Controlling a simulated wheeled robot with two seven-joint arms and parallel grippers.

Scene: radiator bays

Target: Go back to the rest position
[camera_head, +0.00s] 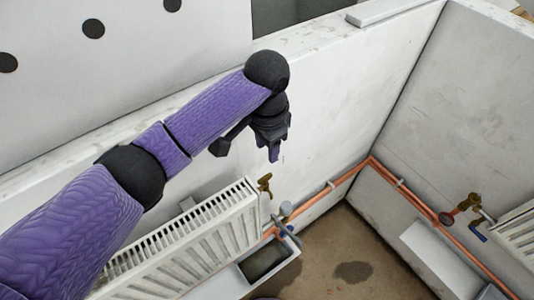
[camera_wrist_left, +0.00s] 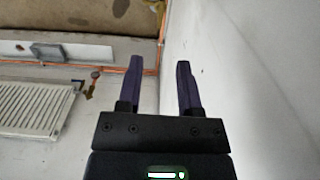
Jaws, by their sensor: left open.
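My left gripper (camera_head: 273,152) hangs at the end of my purple left arm, in front of the white wall and above the right end of the radiator. In the left wrist view its two dark fingers (camera_wrist_left: 160,75) stand apart with nothing between them. The gripper is open and touches nothing that I can see. My right gripper is in neither view.
A white radiator (camera_head: 190,245) sits below my left arm, with a brass valve (camera_head: 265,185) at its upper right corner. Copper pipes (camera_head: 345,180) run along the wall bases. A tray (camera_head: 278,272) stands below the pipe. A second brass valve (camera_head: 470,203) is at right.

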